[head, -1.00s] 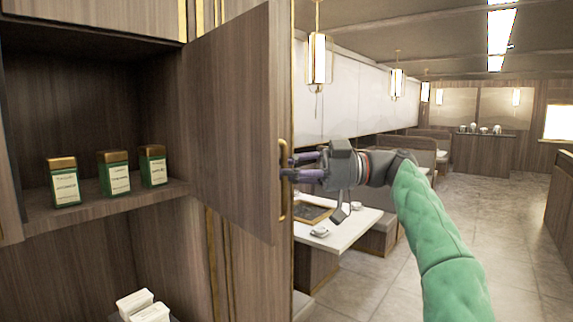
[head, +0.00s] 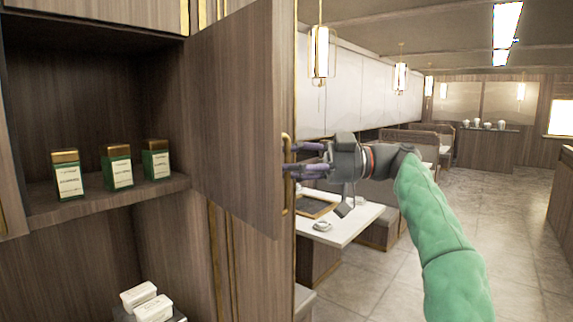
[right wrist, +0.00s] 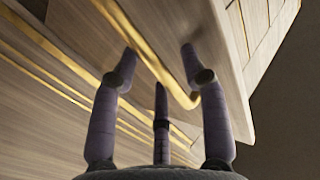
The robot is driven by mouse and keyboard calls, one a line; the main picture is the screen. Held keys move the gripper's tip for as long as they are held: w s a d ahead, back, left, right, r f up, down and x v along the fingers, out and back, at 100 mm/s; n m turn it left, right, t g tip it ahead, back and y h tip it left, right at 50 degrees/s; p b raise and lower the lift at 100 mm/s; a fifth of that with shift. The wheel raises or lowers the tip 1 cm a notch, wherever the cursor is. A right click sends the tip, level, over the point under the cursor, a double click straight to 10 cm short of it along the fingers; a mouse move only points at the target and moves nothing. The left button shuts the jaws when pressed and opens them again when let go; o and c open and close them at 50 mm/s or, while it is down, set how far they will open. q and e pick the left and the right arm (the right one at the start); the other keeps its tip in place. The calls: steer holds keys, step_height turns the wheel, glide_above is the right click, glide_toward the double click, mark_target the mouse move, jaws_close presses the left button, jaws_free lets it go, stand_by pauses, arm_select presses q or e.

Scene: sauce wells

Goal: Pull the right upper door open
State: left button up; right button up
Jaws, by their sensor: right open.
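The right upper door (head: 235,115) is a brown wood panel standing swung open, and the shelf interior to its left is exposed. Its brass handle (head: 286,203) is on the door's outer side, near the free edge. My right gripper (head: 290,160) is at the handle with its jaws open. In the right wrist view, the handle (right wrist: 148,52) runs between the spread fingers of my right gripper (right wrist: 159,54); whether any finger touches it is unclear. My left gripper is not in view.
Several green jars with gold lids (head: 117,167) stand on the cabinet shelf (head: 100,208). White containers (head: 147,300) sit lower down. A dining table (head: 340,228) is behind the gripper. The floor (head: 385,270) at right is open.

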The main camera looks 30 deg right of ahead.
steer(key=v, duration=0.7)
stand_by(0.5)
